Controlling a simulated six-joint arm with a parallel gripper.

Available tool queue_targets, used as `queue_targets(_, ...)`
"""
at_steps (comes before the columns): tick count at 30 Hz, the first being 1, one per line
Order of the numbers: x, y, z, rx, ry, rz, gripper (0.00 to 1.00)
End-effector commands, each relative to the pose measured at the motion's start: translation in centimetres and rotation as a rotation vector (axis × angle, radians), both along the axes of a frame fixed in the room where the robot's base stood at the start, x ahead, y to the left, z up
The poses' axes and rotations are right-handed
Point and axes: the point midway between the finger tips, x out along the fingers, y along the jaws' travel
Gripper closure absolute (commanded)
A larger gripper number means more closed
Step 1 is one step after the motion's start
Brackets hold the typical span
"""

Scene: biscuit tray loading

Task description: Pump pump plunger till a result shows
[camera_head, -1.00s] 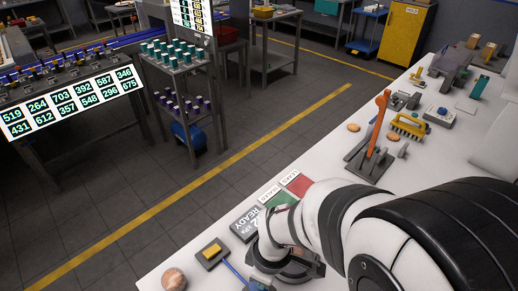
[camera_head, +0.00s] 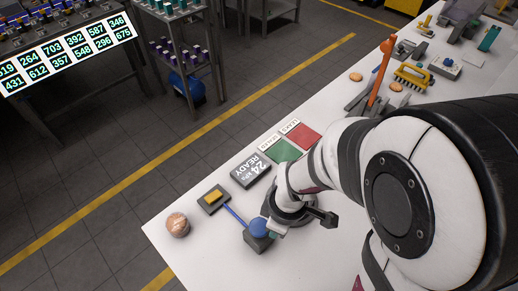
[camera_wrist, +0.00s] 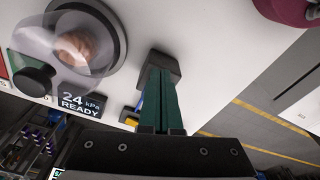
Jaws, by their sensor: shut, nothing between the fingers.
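The pump is a dark block (camera_head: 258,243) with a round blue knob (camera_head: 259,227), which I take as the plunger, near the table's front. A blue tube (camera_head: 234,214) runs from it towards a yellow block. My gripper (camera_head: 277,230) is beside the knob in the head view; contact cannot be told. In the wrist view, its green fingers (camera_wrist: 160,98) are together, empty, with their tips over the dark block (camera_wrist: 158,63); the knob is hidden there. A display (camera_head: 251,170) reads "24 kPa READY"; it also shows in the wrist view (camera_wrist: 80,103).
Green (camera_head: 284,150) and red (camera_head: 302,136) label pads lie behind the display.

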Motion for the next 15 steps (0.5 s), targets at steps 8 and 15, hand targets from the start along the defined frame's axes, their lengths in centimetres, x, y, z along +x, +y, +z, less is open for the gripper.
queue_targets(8, 0.1, 0.0, 0.8, 0.002, -0.003, 0.000, 1.00)
queue_targets(15, -0.1, -0.5, 6.2, 0.002, -0.008, 0.000, 1.00)
